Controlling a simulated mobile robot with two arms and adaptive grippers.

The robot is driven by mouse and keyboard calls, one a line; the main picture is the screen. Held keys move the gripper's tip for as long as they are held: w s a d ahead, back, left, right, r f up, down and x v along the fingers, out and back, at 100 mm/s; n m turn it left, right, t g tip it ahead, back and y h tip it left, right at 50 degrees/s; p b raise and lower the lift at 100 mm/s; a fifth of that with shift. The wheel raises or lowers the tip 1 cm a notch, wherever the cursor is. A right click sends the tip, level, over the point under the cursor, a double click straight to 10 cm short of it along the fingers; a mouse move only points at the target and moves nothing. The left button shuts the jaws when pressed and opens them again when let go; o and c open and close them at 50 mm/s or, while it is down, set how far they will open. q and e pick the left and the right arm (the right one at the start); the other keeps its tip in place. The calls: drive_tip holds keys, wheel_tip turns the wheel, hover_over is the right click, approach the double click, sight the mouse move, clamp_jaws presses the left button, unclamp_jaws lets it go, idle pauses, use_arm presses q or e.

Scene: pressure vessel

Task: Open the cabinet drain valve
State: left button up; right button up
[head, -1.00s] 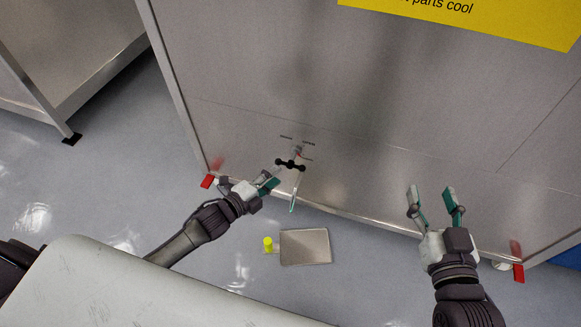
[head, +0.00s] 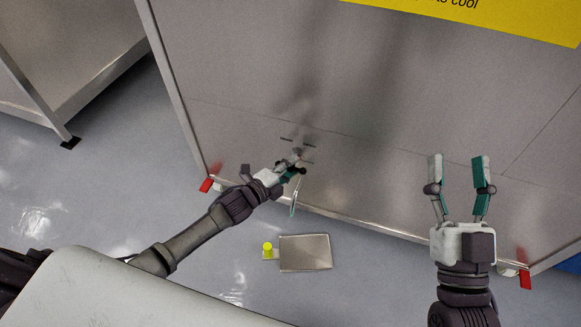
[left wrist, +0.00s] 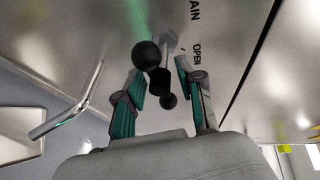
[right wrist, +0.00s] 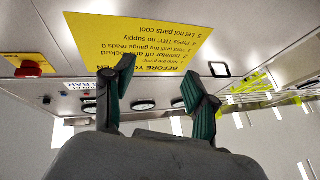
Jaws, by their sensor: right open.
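The drain valve is low on the steel cabinet front (head: 380,130). Its black handle with ball ends (left wrist: 158,75) shows in the left wrist view beside lettering reading "AIN" and "OPEN". In the head view my left gripper (head: 291,170) mostly covers the handle. The left fingers (left wrist: 160,85) are apart, one on each side of the handle; I cannot tell whether either touches it. A thin metal outlet pipe (head: 295,196) hangs below the valve and also shows in the left wrist view (left wrist: 70,105). My right gripper (head: 461,180) is open and empty in front of the cabinet.
Red feet (head: 206,184) mark the cabinet's lower corners. A yellow notice (right wrist: 140,50) is on the cabinet above.

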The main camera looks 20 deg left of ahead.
use_arm(q)
clamp_jaws()
drive_tip(key=shift+f, duration=0.1)
drive_tip(key=shift+s, duration=0.1)
